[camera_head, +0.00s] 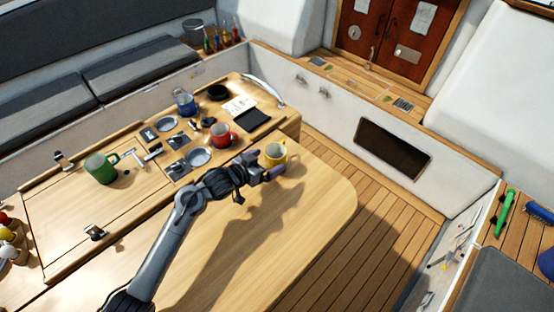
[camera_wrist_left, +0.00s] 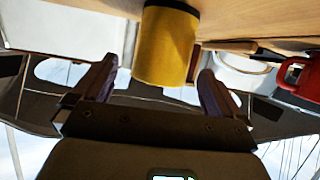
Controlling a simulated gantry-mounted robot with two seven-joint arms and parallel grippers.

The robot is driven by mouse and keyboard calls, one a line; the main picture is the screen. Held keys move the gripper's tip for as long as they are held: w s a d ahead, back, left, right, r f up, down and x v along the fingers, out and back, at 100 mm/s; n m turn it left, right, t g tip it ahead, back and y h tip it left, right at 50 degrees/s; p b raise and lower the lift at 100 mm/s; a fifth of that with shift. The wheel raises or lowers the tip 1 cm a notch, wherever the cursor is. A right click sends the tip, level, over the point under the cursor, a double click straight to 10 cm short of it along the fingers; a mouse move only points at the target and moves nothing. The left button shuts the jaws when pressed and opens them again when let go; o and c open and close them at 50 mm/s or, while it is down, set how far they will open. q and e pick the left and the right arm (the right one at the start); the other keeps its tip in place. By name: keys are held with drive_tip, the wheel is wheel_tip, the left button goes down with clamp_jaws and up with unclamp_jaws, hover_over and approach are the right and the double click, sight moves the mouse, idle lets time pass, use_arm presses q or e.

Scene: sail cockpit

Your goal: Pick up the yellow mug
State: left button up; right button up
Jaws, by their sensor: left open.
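The yellow mug (camera_head: 274,153) stands on the wooden table near its far edge in the head view. In the left wrist view the yellow mug (camera_wrist_left: 165,45) appears upside down, between the two open fingers. My left gripper (camera_head: 262,168) reaches in from the left, right at the mug. In the left wrist view the left gripper (camera_wrist_left: 157,85) is open, with one finger on each side of the mug and a visible gap to each. My right gripper is not in view.
A red mug (camera_head: 222,136) stands to the left of the yellow one; it also shows in the left wrist view (camera_wrist_left: 300,75). The table's right part (camera_head: 310,195) is clear.

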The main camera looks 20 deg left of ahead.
sight(282, 153)
use_arm(q)
drive_tip(key=shift+x, duration=3.35)
drive_tip(key=shift+a, duration=0.1)
drive_tip(key=c, duration=1)
drive_tip(key=shift+r, duration=0.1)
